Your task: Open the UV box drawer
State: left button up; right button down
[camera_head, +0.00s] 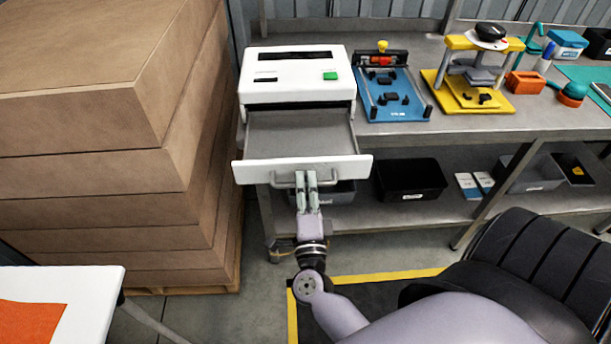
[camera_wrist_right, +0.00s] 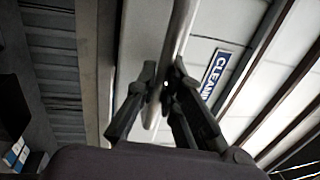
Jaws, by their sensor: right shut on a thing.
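The UV box (camera_head: 293,76) is a white box with a dark slot and a green button, standing at the left end of the workbench. Its drawer (camera_head: 298,132) is pulled out at the front, and its grey inside shows from above. The drawer front (camera_head: 345,168) is white with a metal handle (camera_head: 279,181). My right gripper (camera_head: 307,180) is shut on the handle from the front. In the right wrist view the fingers (camera_wrist_right: 165,90) close around the pale handle bar (camera_wrist_right: 182,28). My left gripper is not in view.
A blue fixture (camera_head: 395,104) and a yellow press (camera_head: 468,95) stand to the right on the bench (camera_head: 440,125). Dark bins (camera_head: 410,180) sit on the lower shelf. Tall stacked cartons (camera_head: 95,170) rise close to the left. A white table (camera_head: 88,285) stands at lower left.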

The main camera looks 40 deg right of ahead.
jog(key=c, duration=1.7)
grip_release()
jog(key=v, duration=1.2)
jog(key=shift+a, duration=0.1)
